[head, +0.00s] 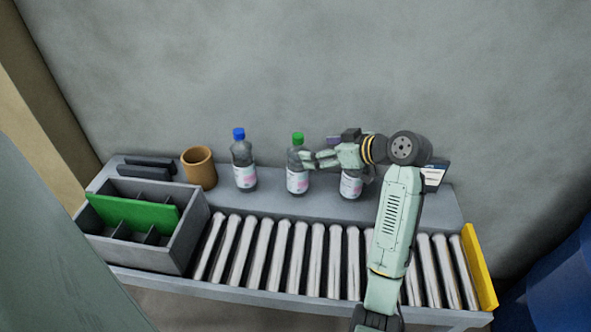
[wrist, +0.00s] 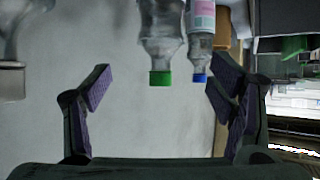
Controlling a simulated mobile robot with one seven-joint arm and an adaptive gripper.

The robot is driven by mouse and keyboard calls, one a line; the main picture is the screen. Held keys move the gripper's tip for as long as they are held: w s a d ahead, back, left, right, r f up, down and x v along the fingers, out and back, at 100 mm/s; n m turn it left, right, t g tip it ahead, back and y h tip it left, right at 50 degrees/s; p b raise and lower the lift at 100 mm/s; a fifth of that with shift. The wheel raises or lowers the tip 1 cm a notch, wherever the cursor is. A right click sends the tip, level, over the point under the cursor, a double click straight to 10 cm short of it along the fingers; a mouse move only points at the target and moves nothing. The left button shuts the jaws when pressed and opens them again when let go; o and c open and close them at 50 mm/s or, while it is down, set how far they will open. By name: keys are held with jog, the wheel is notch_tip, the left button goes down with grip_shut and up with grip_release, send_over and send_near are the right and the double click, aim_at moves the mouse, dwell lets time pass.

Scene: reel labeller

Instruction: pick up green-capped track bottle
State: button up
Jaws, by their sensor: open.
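The green-capped bottle (head: 297,179) stands upright on the grey ledge behind the rollers, clear with a white and pink label. My gripper (head: 309,160) is at its right, level with its upper part, fingers pointing left towards it. In the wrist view, where things appear upside down, the green-capped bottle (wrist: 161,40) is seen beyond and between the spread fingertips of my gripper (wrist: 161,88). The fingers are open with nothing between them. I cannot tell whether a fingertip touches the bottle.
A blue-capped bottle (head: 243,172) stands to the left, beside an orange-brown mug (head: 199,170). Another bottle (head: 350,187) stands right, its top hidden by my gripper. A grey divided bin (head: 185,238) with a green panel is at left. Metal rollers (head: 284,262) run in front to a yellow end plate (head: 479,268).

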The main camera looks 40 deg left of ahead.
aim_at(298, 151)
jog(key=b+x, duration=0.3)
jog(key=x, duration=0.6)
jog(key=shift+d+f, duration=0.1)
jog(key=shift+f, duration=0.1)
grip_shut()
dwell(0.7)
jog(key=shift+r, duration=0.15)
